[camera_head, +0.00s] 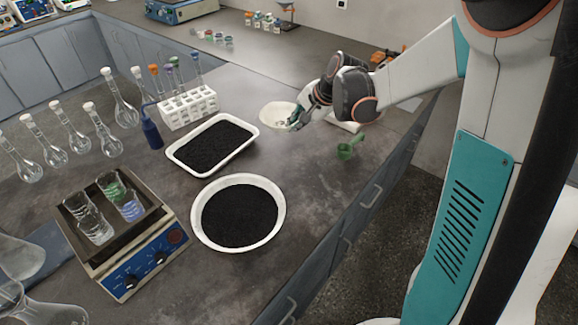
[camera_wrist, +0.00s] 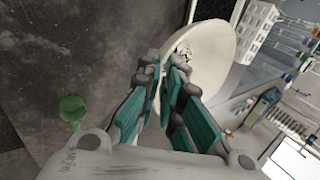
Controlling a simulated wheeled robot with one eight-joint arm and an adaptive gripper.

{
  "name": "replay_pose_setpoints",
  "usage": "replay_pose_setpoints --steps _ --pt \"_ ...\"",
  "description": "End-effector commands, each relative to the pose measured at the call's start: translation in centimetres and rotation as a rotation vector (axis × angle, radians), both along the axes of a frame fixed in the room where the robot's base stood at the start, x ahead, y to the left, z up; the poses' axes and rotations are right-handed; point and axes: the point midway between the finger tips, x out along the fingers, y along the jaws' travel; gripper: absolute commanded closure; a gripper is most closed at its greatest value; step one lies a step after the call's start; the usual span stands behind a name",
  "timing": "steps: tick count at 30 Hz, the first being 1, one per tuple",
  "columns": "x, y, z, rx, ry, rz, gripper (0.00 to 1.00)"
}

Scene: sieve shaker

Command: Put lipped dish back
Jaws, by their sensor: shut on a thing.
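A cream-white round dish (camera_head: 274,113), which I take to be the lipped dish, is at the far right part of the bench. My gripper (camera_head: 294,121) is at its right side. In the wrist view the dish (camera_wrist: 211,52) is large, and my gripper (camera_wrist: 168,75) is shut on its near rim, with the teal fingers on either side of the wall. A small pale patch shows inside the dish by the fingertips. I cannot tell whether the dish touches the bench or is held just above it.
A round white tray (camera_head: 199,232) and a rectangular white tray (camera_head: 178,158) hold black material. A green scoop (camera_head: 347,149) lies near the bench edge. A white test-tube rack (camera_head: 189,110), a hotplate with beakers (camera_head: 140,266) and several flasks stand left. Bare bench lies between.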

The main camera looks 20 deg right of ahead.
Motion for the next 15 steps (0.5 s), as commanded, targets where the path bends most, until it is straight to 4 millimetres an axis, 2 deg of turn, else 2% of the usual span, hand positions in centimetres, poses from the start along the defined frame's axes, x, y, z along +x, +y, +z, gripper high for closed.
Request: replay_pose_setpoints --steps 1,3,12,15 --pt "0.0 0.0 -1.6 0.0 0.0 0.0 1.0" --pt "0.1 0.0 -3.4 -0.001 -0.001 0.0 1.0" --pt "0.0 0.0 -10.7 -0.003 -0.002 0.001 1.0" --pt "0.1 0.0 -12.6 -0.004 -0.002 0.002 1.0"
